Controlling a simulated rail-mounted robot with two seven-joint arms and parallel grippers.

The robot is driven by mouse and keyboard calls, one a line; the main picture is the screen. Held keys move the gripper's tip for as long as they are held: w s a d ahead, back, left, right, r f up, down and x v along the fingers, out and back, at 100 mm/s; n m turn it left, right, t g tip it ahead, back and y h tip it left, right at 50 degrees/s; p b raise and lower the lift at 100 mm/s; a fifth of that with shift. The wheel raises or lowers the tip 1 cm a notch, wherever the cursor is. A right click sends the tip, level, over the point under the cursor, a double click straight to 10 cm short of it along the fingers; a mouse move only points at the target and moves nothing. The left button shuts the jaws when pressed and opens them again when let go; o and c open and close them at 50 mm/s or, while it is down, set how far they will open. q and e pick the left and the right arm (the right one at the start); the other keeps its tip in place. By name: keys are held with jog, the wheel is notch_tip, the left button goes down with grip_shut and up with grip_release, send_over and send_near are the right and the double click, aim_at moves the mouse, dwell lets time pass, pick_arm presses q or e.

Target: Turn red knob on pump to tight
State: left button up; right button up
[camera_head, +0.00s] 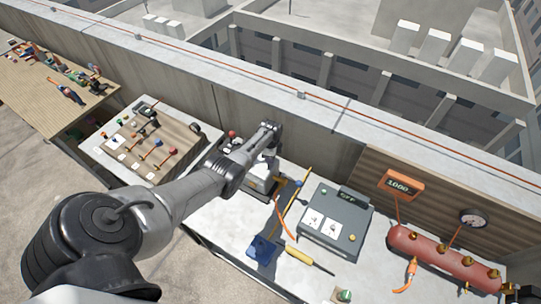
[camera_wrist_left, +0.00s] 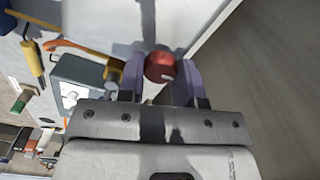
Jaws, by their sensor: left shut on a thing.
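The red knob (camera_wrist_left: 158,67) shows in the left wrist view between the two purple fingers of my left gripper (camera_wrist_left: 160,82). The fingers are shut on its sides. In the head view, my left arm reaches across to a pale and dark pump (camera_head: 259,184) near the parapet wall. My wrist hides most of the pump and the gripped knob there. A small red thing (camera_head: 232,134) shows just behind the arm; I cannot tell what it is. Any tight marking cannot be made out. My right gripper is in neither view.
Right of the pump are a grey scale case (camera_head: 335,225), a blue item (camera_head: 261,250), a yellow-handled tool (camera_head: 308,260) and hoses. A tool board (camera_head: 150,150) lies to the left. The parapet wall is close behind.

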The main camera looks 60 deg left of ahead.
pick_arm(q)
jog(key=shift+r+m, duration=0.1)
jog(key=shift+m, duration=0.2)
dwell(0.4)
jog(key=o, duration=0.9)
jog(key=shift+o, duration=0.2)
